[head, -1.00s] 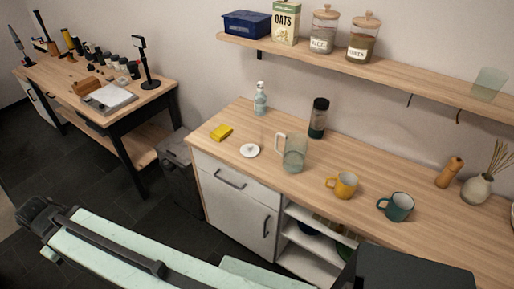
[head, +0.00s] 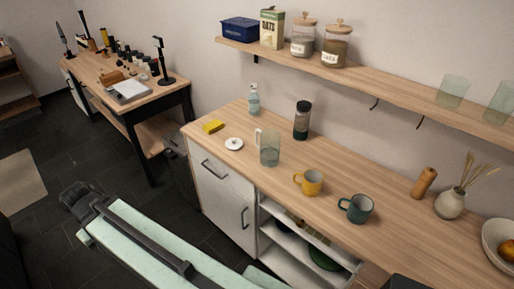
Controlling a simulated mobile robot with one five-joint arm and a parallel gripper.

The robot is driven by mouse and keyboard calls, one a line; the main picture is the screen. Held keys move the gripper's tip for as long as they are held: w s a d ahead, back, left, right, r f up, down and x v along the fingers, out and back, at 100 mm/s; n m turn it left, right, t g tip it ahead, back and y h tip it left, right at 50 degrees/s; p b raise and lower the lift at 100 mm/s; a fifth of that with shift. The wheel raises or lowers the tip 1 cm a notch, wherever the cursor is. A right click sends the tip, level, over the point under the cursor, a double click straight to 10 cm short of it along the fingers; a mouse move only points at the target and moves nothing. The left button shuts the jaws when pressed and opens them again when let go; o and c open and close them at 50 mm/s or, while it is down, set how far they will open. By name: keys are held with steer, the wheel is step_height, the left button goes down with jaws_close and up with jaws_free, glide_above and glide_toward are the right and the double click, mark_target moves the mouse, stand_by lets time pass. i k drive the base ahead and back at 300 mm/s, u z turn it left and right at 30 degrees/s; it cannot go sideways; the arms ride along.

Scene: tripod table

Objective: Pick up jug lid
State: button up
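The jug lid (head: 234,144) is a small white disc with a knob. It lies flat on the wooden counter, left of the clear glass jug (head: 269,148). The jug stands upright with its handle to the left and looks uncovered. My gripper (head: 74,196) is the dark end of my pale green arm at the lower left. It is over the floor, well away from the lid and the counter. Its fingers are too small and dark to tell whether they are open.
A yellow sponge (head: 213,127) lies left of the lid, with a soap bottle (head: 254,99) behind. A dark bottle (head: 302,120), yellow mug (head: 309,182) and teal mug (head: 356,208) stand to the right. A shelf (head: 380,84) runs above the counter (head: 385,185).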

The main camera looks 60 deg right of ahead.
mark_target(233, 143)
steer(key=u, duration=0.15)
steer(key=i, duration=0.85)
steer(key=z, duration=0.05)
